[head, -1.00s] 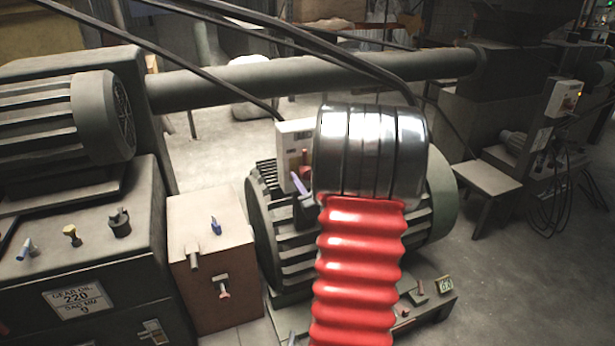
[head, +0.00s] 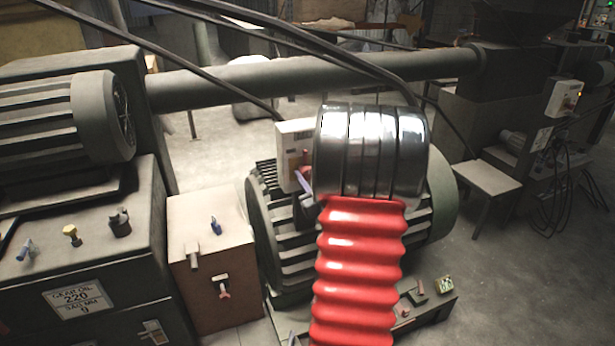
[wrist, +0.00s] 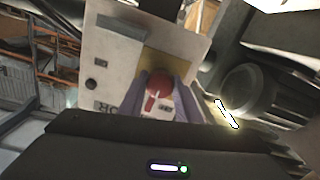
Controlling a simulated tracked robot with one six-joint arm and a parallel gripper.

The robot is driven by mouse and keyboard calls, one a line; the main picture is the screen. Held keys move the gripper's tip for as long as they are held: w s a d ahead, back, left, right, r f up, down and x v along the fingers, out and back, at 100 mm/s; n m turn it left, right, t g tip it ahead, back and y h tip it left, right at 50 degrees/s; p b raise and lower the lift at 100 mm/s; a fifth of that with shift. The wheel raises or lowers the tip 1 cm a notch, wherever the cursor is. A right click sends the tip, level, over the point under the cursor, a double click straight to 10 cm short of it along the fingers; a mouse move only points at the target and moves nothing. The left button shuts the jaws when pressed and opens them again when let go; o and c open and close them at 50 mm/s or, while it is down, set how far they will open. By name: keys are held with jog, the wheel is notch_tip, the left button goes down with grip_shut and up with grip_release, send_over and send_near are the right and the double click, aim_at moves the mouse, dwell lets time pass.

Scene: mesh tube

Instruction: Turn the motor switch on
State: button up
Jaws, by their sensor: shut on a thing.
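The motor switch is a red rotary knob (wrist: 158,86) on a yellow plate (wrist: 160,60), set in a white control box (wrist: 135,40). In the head view the white box (head: 288,135) stands on the big ribbed motor, with part of the red knob (head: 305,160) showing at its right side. In the wrist view my gripper (wrist: 159,92) has its purple fingers on either side of the knob, shut on it. In the head view one purple finger of my gripper (head: 303,181) shows beside the box; my arm hides the rest.
The green ribbed motor (head: 440,195) is behind and below my arm. A brown box with small levers (head: 210,255) and a gear oil cabinet (head: 80,250) stand left. A long pipe (head: 300,78) and cables cross above. Open floor and a small stool (head: 485,178) lie right.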

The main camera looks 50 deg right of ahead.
jog(key=shift+a+f+m, duration=0.1)
jog(key=shift+m, duration=0.2)
jog(key=m, duration=0.3)
jog(key=shift+w+m, duration=0.1)
jog(key=shift+m, duration=0.3)
jog(key=m, duration=1.3)
jog(key=shift+m, duration=0.3)
jog(key=o, duration=1.1)
jog(key=shift+c, duration=0.2)
